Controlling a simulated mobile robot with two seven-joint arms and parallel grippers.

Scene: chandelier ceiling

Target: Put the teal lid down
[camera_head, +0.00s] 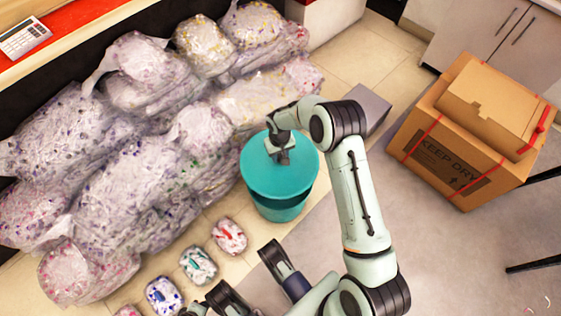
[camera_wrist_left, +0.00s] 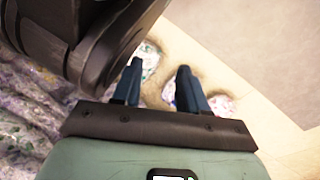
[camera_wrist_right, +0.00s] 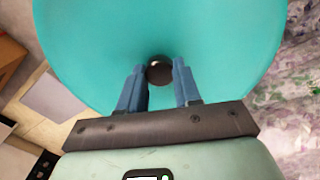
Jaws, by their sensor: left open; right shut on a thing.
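The teal lid (camera_head: 258,178) is a round disc in the head view, over a teal bin (camera_head: 282,211). The lid fills the top of the right wrist view (camera_wrist_right: 90,45). My right gripper (camera_head: 283,154) is above the lid's middle, shut on its black knob (camera_wrist_right: 160,69). The bin's side shows below the lid's near edge; I cannot tell whether the lid touches the rim. My left gripper (camera_wrist_left: 158,72) is open in the left wrist view, with nothing between its fingers.
Large clear bags (camera_head: 140,165) of coloured bits are piled left of the bin. Small bags (camera_head: 197,266) lie on the floor in front. Cardboard boxes (camera_head: 455,135) stand at the right, and a grey box (camera_head: 371,108) is behind my right arm. Grey floor between is mostly clear.

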